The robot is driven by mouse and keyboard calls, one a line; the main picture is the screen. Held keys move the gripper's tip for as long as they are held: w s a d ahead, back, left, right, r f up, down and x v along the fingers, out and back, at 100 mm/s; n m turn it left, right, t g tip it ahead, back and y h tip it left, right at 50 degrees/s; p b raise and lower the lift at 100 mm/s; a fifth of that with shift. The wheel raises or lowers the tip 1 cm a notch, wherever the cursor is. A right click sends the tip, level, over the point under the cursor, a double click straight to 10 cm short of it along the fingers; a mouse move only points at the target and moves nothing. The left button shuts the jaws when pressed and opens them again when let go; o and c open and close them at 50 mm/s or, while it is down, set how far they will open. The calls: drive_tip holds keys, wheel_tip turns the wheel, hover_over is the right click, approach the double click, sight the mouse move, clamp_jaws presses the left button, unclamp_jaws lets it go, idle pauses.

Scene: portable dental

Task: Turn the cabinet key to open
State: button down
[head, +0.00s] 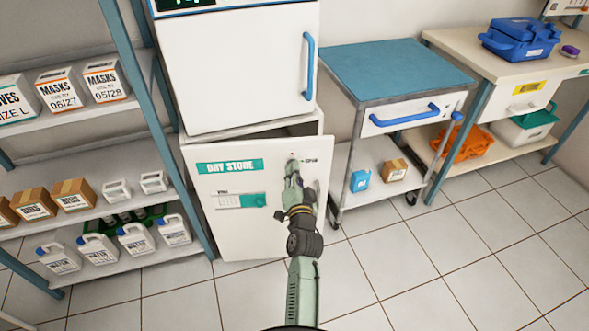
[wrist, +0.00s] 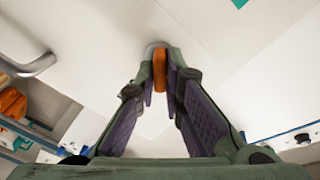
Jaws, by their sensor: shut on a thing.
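The lower white cabinet (head: 225,235) is labelled DRY STORE. Its door stands slightly ajar, with a dark gap along the top edge. In the wrist view, an orange key (wrist: 160,70) sits in a round grey lock (wrist: 152,48) on the white door face. My gripper (wrist: 161,82) has its fingers on both sides of the key and is shut on it. In the head view, my gripper (head: 292,172) reaches the upper right part of the door, beside a small green label. There the key is mostly hidden by the gripper.
A metal handle (wrist: 32,66) shows left of the key in the wrist view. A shelf rack (head: 110,215) with boxes and bottles stands close on the left. A blue-topped cart (head: 395,65) stands on the right. Tiled floor is clear in front.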

drive_tip(key=m+p, duration=0.1)
drive_tip(key=m, duration=0.2)
drive_tip(key=shift+m, duration=0.4)
drive_tip(key=shift+f+m+p, duration=0.15)
drive_tip(key=shift+m+p, duration=0.85)
drive_tip(key=shift+m, duration=1.1)
drive_tip(key=c, duration=1.7)
unclamp_jaws()
drive_tip(key=shift+s, duration=0.15)
drive_tip(key=s, duration=0.7)
drive_tip(key=shift+d, duration=0.4)
